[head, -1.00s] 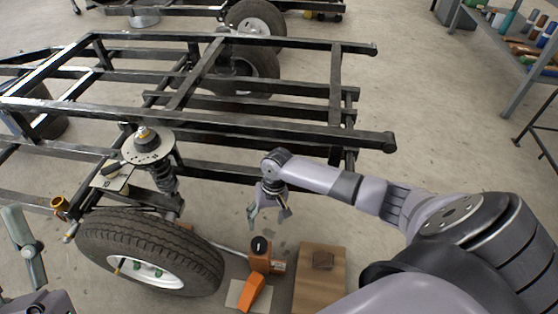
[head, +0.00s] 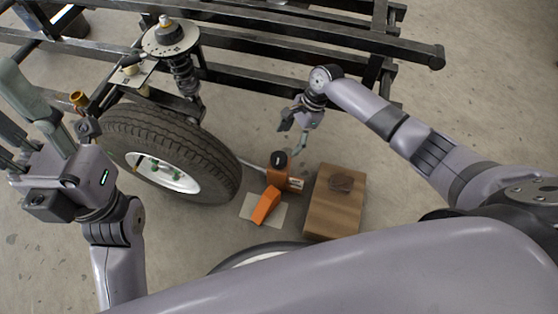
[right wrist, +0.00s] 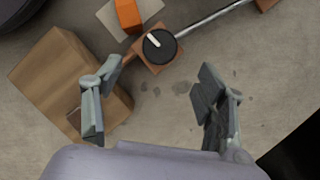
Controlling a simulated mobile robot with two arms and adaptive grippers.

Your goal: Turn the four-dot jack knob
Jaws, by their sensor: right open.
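The orange jack (head: 279,172) stands on the floor right of the wheel. Its round black knob (head: 278,158) faces up; in the right wrist view the knob (right wrist: 159,46) carries a white pointer bar aimed up-left. I cannot make out any dots. My right gripper (head: 292,138) hangs just behind and above the jack. In the right wrist view its fingers (right wrist: 160,75) are spread and empty, with the knob ahead between them and not touched. My left gripper (head: 48,105) is raised at the far left, fingers apart and empty, away from the jack.
A wooden box (head: 335,205) with a brown piece on top stands right of the jack. The wheel (head: 165,150) and strut (head: 183,75) are to the left. Black frame beams (head: 300,45) cross behind. An orange handle (head: 266,205) lies in front of the jack.

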